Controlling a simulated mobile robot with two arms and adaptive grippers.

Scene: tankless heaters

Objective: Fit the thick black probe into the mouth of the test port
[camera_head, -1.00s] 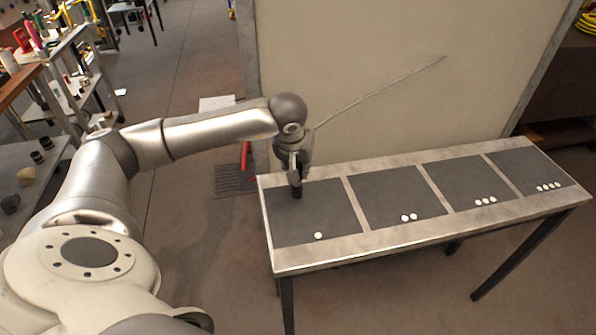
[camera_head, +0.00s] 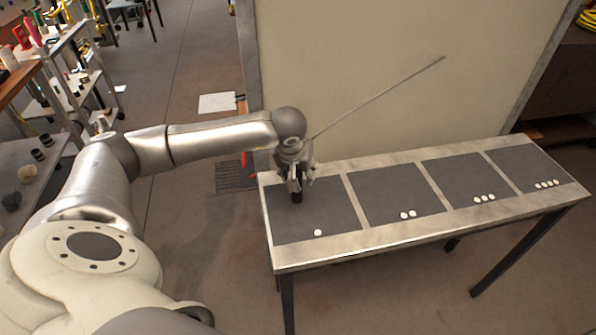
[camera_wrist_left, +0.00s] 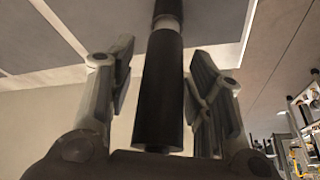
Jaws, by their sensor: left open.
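The thick black probe (camera_wrist_left: 158,95) shows as a black cylinder between the fingers in the left wrist view. Beyond its far end is a pale ring (camera_wrist_left: 166,21), then another dark round piece (camera_wrist_left: 168,7) at the picture's top edge. I cannot tell whether that piece is the test port or how deep the probe sits. My left gripper (camera_head: 299,184) is open over the one-dot panel (camera_head: 320,212); in the left wrist view its fingers (camera_wrist_left: 160,85) stand apart on both sides of the probe. In the head view the probe (camera_head: 297,197) is a small upright dark stub. My right gripper is out of view.
The metal-framed table (camera_head: 390,240) has several dark panels marked with white dots; the other panels are bare. A thin rod rises behind my left wrist before a large beige panel (camera_head: 400,70). Shelves with tools (camera_head: 60,75) stand at the left.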

